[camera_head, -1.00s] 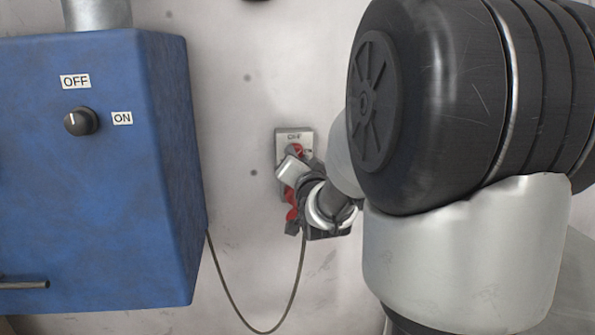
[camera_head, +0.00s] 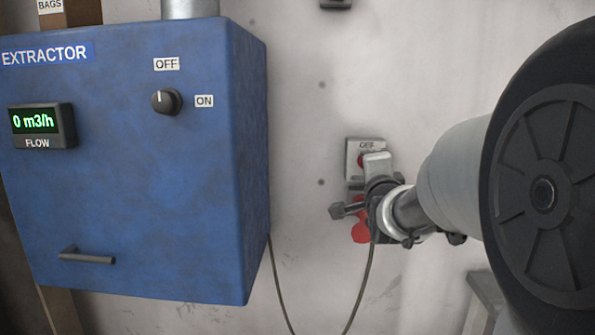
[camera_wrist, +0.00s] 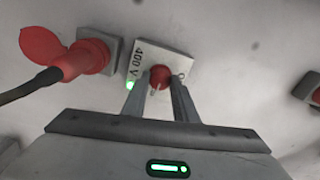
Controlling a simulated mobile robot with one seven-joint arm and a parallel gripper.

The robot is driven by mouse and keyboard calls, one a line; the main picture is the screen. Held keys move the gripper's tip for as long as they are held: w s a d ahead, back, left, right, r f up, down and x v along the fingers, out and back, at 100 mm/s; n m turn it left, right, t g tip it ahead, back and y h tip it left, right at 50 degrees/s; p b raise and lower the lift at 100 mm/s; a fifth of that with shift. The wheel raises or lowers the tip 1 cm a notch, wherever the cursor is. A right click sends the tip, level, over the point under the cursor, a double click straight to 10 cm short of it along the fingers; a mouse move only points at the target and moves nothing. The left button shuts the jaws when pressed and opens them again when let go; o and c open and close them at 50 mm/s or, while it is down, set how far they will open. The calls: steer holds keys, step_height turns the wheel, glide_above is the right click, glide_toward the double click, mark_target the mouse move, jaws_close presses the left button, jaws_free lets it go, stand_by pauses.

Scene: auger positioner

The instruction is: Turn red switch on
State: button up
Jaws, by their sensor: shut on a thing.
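The red switch (camera_wrist: 160,76) is a round red knob on a grey-white plate (camera_wrist: 170,55) marked "400 V", mounted on the wall. A small green light glows at the plate's edge. My gripper (camera_wrist: 161,90) is shut on the red switch, with one finger on each side of it. In the head view, my gripper (camera_head: 366,178) is against the wall plate (camera_head: 352,150) and covers much of it.
A red plug (camera_wrist: 75,60) with a dark cable sits in a socket beside the plate. The blue extractor box (camera_head: 150,215) stands to the left, its black knob (camera_head: 166,101) near "OFF" and its flow display (camera_head: 42,124) reading 0 m3/h. Bare wall lies between box and plate.

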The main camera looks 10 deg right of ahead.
steer(key=shift+r, duration=0.2)
stand_by(0.4)
steer(key=o, duration=1.1)
steer(key=shift+w+f, duration=0.1)
steer(key=shift+c, duration=0.2)
steer(key=shift+f, duration=0.1)
